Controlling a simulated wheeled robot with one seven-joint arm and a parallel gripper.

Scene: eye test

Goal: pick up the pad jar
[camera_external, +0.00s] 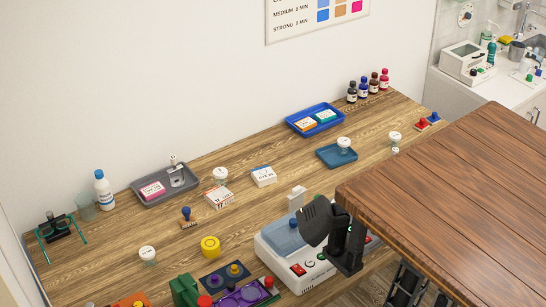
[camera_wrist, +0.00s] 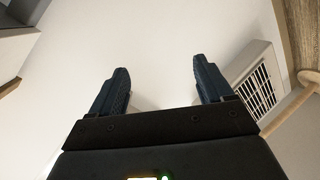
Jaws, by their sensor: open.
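A white machine (camera_external: 286,253) with a blue lid stands beside my arm. A dark brown tabletop (camera_external: 450,190) fills the right foreground and hides part of my arm. A grey tray (camera_external: 150,202), small boxes and a yellow round item (camera_external: 210,247) stand on the bench (camera_external: 110,240).

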